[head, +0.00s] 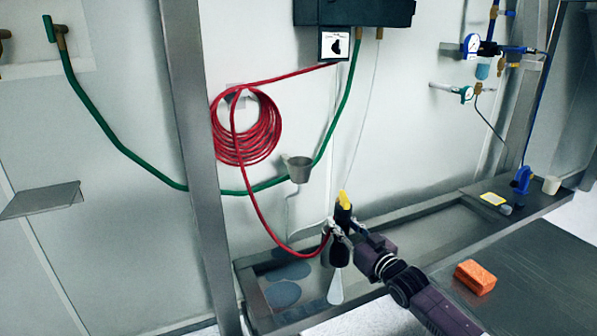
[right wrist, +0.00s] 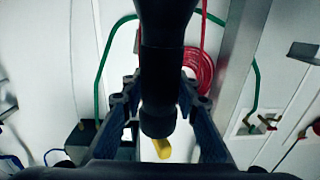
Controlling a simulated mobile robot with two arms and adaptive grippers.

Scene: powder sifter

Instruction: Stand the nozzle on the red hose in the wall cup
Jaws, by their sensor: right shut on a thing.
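My right gripper (head: 340,235) is shut on the nozzle (head: 341,252), a black body with a yellow piece at the top and a pale cone pointing down. The nozzle is nearly upright, above the floor basin. The red hose (head: 275,225) hangs from a coil on the wall and runs down to the nozzle. In the right wrist view the black nozzle (right wrist: 158,60) lies between the fingers (right wrist: 158,88), its yellow piece near the bottom. The wall cup (head: 298,170), grey and open-topped, is on the wall, up and left of the nozzle, apart from it. My left gripper is not in view.
A green hose (head: 120,148) sags across the wall behind the cup. A metal post (head: 195,150) stands left of the coil. A dark box (head: 355,12) hangs above. An orange sponge (head: 475,277) lies on the dark table (head: 530,285) at right.

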